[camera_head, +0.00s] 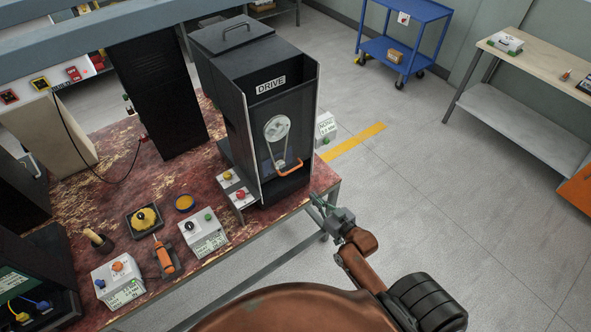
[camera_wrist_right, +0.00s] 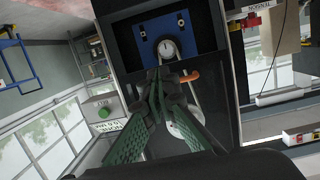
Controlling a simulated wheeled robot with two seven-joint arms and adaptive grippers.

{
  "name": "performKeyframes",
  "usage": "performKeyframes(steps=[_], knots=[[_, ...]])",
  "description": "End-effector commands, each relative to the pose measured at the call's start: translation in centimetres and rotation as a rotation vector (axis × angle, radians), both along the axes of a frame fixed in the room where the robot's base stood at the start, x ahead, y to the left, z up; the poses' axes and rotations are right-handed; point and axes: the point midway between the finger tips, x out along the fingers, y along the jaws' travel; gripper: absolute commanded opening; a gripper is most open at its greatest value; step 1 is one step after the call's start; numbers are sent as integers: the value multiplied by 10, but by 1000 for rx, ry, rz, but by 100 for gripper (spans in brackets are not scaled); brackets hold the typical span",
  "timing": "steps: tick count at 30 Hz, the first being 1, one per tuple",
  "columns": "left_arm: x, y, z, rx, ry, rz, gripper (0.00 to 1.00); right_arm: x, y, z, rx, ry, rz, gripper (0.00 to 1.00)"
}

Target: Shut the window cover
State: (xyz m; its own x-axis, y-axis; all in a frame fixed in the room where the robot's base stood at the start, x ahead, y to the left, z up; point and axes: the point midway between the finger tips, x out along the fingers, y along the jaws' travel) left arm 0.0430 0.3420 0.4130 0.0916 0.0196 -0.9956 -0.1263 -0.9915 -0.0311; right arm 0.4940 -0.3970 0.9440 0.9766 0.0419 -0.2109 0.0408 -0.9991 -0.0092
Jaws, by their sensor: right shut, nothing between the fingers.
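The black DRIVE machine (camera_head: 243,88) stands on the red worn bench, its front open. Inside are a pulley (camera_head: 277,128) with a belt and an orange handle (camera_head: 290,168) low down. In the right wrist view I see a blue plate (camera_wrist_right: 123,36), the belt wheel and the orange handle (camera_wrist_right: 188,76). I cannot pick out a separate window cover for certain. My right gripper (camera_head: 317,200) is shut and empty, at the bench's right edge in front of the machine. In the right wrist view its fingertips (camera_wrist_right: 157,82) overlap the opening; contact is unclear. My left gripper is not in view.
A white box (camera_head: 325,127) shows at the machine's right side.

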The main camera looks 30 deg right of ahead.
Motion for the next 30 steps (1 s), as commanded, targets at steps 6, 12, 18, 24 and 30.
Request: performKeyframes(steps=[6,12,18,24,30], knots=[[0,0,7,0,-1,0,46,3,11,94,2,-138,34,0],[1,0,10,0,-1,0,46,20,14,102,5,-153,38,0],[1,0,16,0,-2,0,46,59,18,101,6,-154,38,0],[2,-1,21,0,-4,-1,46,99,20,97,3,-152,37,0],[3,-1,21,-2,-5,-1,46,107,21,68,2,-147,37,0]])
